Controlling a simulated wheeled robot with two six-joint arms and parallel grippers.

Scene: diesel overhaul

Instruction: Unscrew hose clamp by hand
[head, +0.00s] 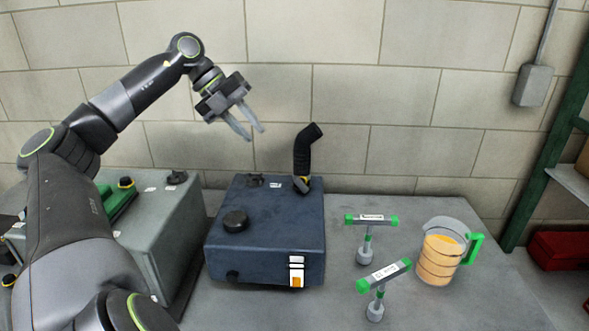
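A black bent hose (304,152) stands up from the back right of a dark blue box-shaped unit (265,262). At the hose's base there is a small part with a yellowish spot (305,182), which may be the hose clamp; it is too small to make out clearly. My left gripper (246,136) is open and empty. It hangs in the air above and to the left of the hose, with its fingers pointing down and right, apart from the unit. My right gripper is not in view.
Two tools with green-ended T-handles (371,219) (384,276) stand right of the unit. A clear jug of orange liquid (440,258) with a green handle is beyond them. A grey box (165,238) stands left. The bench's front right is clear.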

